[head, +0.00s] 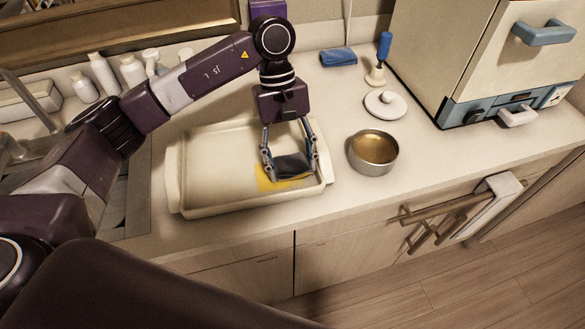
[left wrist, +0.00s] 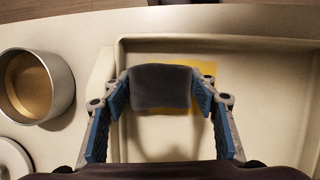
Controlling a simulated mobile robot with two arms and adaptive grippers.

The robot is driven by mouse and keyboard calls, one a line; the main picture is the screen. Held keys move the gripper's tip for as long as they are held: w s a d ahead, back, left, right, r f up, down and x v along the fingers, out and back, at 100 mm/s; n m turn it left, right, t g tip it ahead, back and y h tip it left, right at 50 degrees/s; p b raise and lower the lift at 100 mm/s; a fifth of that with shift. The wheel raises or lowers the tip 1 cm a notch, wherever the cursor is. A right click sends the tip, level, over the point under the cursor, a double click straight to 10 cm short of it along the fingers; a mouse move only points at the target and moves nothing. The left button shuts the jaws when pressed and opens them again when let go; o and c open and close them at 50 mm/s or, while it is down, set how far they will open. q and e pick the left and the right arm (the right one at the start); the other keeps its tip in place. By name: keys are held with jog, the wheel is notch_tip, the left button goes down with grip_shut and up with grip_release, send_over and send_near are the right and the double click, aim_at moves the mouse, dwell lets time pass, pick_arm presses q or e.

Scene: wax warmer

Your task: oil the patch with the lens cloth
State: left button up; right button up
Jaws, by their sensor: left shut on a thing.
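My left gripper (head: 287,158) is shut on a dark grey cloth (head: 294,167), which is the lens cloth by its look. In the left wrist view the cloth (left wrist: 160,87) hangs between the two fingertips. A yellow patch (head: 268,180) lies on the floor of a cream tray (head: 190,150), toward its right front part. The cloth is over the patch and hides part of it; I cannot tell whether they touch. In the left wrist view the patch (left wrist: 206,68) shows behind and beside the cloth. My right gripper is not in view.
A round metal bowl with amber liquid (head: 373,152) stands right of the tray. A cream appliance (head: 480,60) stands at the right. Several bottles (head: 103,74) stand at the back left.

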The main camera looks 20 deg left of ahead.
aim_at(294, 186)
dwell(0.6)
pick_arm(q)
jog(key=shift+s+d, duration=0.4)
jog(key=shift+s, duration=0.3)
jog(key=shift+b, duration=0.35)
jog(key=shift+s+d+f, duration=0.15)
jog(key=shift+s+d, duration=0.15)
jog(key=shift+s, duration=0.15)
jog(key=shift+s+d, duration=0.15)
jog(key=shift+s, duration=0.1)
jog(key=shift+b, duration=0.45)
jog(key=shift+f, duration=0.1)
